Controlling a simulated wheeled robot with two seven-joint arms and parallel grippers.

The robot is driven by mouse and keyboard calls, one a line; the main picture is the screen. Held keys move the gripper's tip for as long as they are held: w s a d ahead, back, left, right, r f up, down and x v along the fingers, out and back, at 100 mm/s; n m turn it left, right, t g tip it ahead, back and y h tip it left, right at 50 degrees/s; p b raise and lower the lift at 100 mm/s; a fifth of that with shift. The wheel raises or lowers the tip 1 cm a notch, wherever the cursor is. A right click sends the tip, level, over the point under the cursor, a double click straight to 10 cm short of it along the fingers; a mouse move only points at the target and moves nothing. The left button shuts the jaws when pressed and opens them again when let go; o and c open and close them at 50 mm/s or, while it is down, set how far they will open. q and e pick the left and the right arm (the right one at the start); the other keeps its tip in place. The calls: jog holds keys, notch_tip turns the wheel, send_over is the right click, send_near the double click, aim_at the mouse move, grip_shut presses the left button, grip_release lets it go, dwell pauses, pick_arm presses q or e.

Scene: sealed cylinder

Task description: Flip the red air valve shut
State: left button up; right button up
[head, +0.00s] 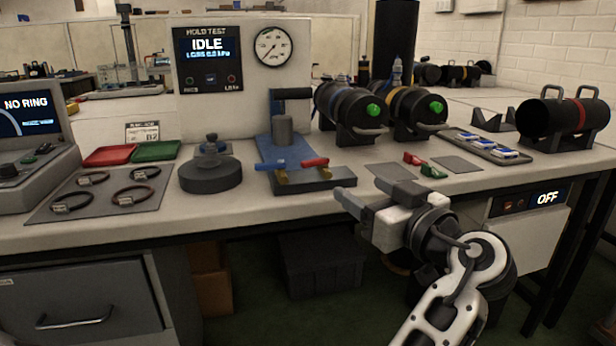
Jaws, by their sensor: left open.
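The red air valve lever (314,162) lies sideways on a brass body on a dark block (335,178) near the front of the bench. A blue lever (270,166) sits on a second brass body just to its left. My left gripper (362,202) is open and empty in front of the bench edge, to the right of and nearer than the red lever. It does not touch the valve. My right gripper is not in view.
A blue-based press with a black handle (292,94) stands behind the valves. Black cylinders (350,110) rest on stands behind to the right. A round dark weight (210,175) is left of the valves. The bench's front edge (230,220) runs below them.

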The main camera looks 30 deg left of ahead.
aim_at(317, 162)
pick_arm(q)
jog(key=b+x, duration=0.1)
jog(key=x, duration=1.4)
jog(key=shift+a, duration=0.45)
